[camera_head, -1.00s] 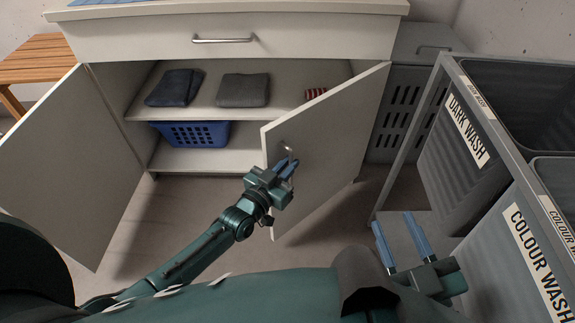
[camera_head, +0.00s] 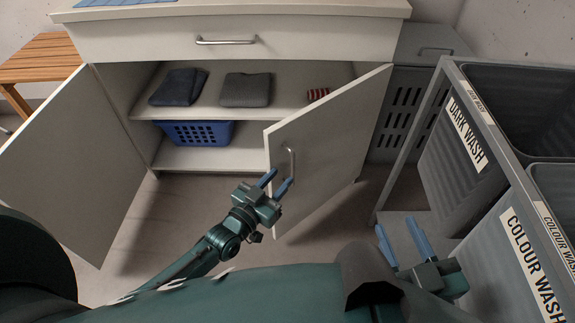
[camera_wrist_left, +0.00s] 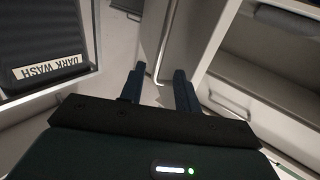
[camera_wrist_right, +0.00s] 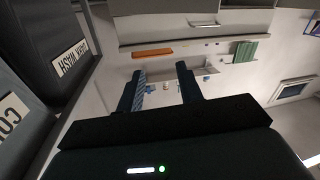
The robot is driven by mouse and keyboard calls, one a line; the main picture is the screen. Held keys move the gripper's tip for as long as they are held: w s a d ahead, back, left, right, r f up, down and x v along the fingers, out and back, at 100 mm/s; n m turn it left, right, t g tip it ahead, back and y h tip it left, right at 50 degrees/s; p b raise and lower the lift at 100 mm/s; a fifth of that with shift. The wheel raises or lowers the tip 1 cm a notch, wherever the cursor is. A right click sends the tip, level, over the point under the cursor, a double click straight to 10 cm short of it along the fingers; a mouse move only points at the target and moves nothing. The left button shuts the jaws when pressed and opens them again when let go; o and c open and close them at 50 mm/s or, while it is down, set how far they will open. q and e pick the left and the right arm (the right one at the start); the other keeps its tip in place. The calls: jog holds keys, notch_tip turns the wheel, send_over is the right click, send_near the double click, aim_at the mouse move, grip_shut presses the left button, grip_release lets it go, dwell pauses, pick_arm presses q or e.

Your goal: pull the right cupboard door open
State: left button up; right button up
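The right cupboard door (camera_head: 335,140) stands ajar, swung out from the cupboard toward me, its free edge at the left. Its vertical metal handle (camera_head: 291,165) is near that edge; a handle bar also shows in the left wrist view (camera_wrist_left: 166,45). My right gripper (camera_head: 403,240) is open and empty at the lower right, beside the laundry sorter.
The left cupboard door (camera_head: 70,165) is wide open. Inside are folded dark cloths (camera_head: 177,87), a red striped item (camera_head: 318,94) and a blue basket (camera_head: 196,133). The laundry sorter (camera_head: 440,130) stands close on the right. Floor between the doors is clear.

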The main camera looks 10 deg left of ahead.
pick_arm(q)
jog(key=p+v, duration=0.1)
jog(key=v, duration=0.6)
jog(key=shift+s, duration=0.25)
pick_arm(e)
jog(key=shift+d+f+m+g+h, duration=0.1)
jog(key=shift+d+m+g+h, duration=0.2)
jog(key=shift+g+h, duration=0.2)
